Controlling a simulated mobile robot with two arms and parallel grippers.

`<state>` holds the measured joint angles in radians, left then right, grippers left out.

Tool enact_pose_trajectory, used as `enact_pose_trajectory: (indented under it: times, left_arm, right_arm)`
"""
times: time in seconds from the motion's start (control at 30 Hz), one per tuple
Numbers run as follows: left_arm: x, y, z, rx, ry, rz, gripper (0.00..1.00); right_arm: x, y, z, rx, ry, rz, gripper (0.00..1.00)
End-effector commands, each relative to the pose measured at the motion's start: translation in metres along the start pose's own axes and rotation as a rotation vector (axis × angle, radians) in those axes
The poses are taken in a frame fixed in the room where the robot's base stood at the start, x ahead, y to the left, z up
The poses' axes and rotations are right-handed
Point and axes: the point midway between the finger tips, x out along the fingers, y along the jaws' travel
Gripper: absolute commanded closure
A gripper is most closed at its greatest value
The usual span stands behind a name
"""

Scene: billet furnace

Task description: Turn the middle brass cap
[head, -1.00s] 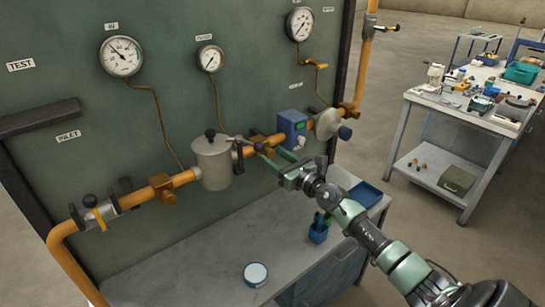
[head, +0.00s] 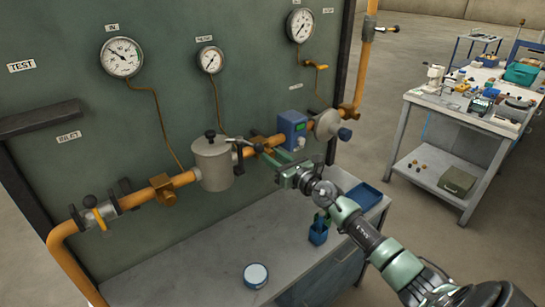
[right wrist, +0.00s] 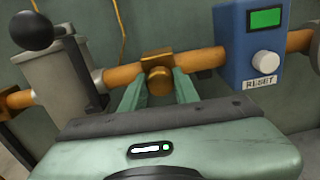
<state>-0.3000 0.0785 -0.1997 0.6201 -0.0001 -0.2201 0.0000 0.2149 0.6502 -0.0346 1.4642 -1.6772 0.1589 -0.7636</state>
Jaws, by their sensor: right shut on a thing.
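The middle brass cap (right wrist: 159,84) sits under a square brass fitting on the orange pipe, between the grey canister and the blue box. My right gripper (right wrist: 159,92) is shut on this cap, with one green finger on each side of it. In the head view my right gripper (head: 272,158) reaches the pipe from the lower right, and its fingers partly hide the middle fitting (head: 264,144). Another brass fitting with a cap (head: 165,192) is on the pipe left of the canister. My left gripper is not in view.
A grey canister (head: 213,166) with a black-knobbed lever is close left of the gripper. A blue box (head: 293,128) with a green screen is close right. Below are a bench (head: 190,262), a round tin (head: 256,275) and a blue tray (head: 364,196).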

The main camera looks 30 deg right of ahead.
Motion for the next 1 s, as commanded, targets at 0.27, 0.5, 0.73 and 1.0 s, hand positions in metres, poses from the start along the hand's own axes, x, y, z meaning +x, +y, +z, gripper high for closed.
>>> enact_pose_trajectory:
  times: [0.27,0.5,0.73,1.0]
  left_arm:
    - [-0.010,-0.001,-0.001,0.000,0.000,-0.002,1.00]
    - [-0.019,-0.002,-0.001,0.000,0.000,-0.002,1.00]
    - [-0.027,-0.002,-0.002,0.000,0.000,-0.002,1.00]
    - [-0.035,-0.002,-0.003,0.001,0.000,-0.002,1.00]
  right_arm:
    - [0.000,-0.001,0.001,0.172,0.001,-0.002,1.00]
    - [0.000,-0.001,0.001,0.394,0.001,-0.002,1.00]
    - [0.000,-0.001,0.001,0.613,0.001,-0.001,1.00]
    - [0.000,-0.001,0.001,0.871,0.001,-0.001,1.00]
